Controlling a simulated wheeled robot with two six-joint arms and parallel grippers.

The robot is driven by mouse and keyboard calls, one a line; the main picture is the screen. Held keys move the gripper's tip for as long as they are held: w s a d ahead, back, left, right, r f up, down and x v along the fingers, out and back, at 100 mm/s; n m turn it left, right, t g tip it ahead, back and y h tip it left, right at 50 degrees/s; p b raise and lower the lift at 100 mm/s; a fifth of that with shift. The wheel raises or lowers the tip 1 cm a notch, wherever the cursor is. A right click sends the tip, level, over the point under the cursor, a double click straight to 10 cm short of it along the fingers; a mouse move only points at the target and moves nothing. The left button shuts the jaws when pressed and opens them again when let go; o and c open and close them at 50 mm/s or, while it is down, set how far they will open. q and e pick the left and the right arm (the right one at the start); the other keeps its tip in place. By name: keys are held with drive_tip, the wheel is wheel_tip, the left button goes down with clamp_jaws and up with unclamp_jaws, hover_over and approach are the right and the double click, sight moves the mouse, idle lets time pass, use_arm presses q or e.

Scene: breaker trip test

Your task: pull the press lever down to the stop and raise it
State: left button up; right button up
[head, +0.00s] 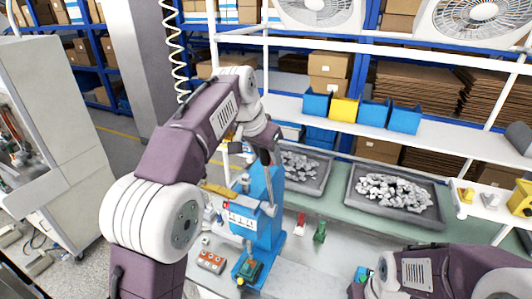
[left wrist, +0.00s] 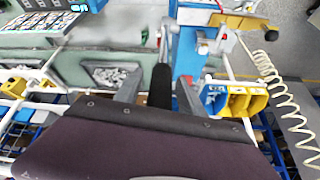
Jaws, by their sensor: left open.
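The blue press (head: 262,225) stands upright on the bench in the head view; it also shows at the top of the left wrist view (left wrist: 184,50). Its lever is a thin grey rod with a black grip (head: 265,157), raised beside the top of the press. In the left wrist view the black grip (left wrist: 160,88) lies between the two grey fingers of my left gripper (left wrist: 158,82). The fingers are open, with a visible gap on each side of the grip. My right arm enters at the lower right of the head view; its fingers do not show.
Two grey trays of pale metal parts (head: 437,206) lie on the green bench behind the press. A red button box (head: 211,262) sits left of the press. Red and green small items (head: 320,232) stand to its right. Blue and yellow bins (head: 344,111) line the shelf behind.

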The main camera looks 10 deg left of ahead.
use_arm(q)
drive_tip(key=v, duration=0.9)
drive_tip(key=s+a+f+n+g+b, duration=0.1)
drive_tip(key=s+a+f+b, duration=0.15)
drive_tip(key=f+b, duration=0.8)
drive_tip(key=s+a+f+n+g+y+b, duration=0.1)
drive_tip(key=s+f+g+b, duration=0.3)
drive_tip(key=f, duration=1.2)
drive_tip(key=s+a+f+t+b, duration=0.1)
drive_tip(key=s+f+b, duration=0.1)
drive_tip(key=f+b, duration=0.85)
drive_tip(key=s+a+f+n, duration=0.1)
drive_tip(key=s+f, duration=0.3)
drive_tip(key=f, duration=0.4)
drive_tip(key=s+f+n, duration=0.1)
drive_tip(key=s+f, duration=0.3)
drive_tip(key=f, duration=0.4)
drive_tip(key=s+a+f+n+b, duration=0.1)
drive_tip(key=s+f, duration=0.3)
drive_tip(key=f, duration=0.4)
drive_tip(key=shift+a+f+n+y, duration=0.2)
drive_tip(key=shift+a+n+y, duration=0.1)
drive_tip(key=shift+a+y, duration=0.1)
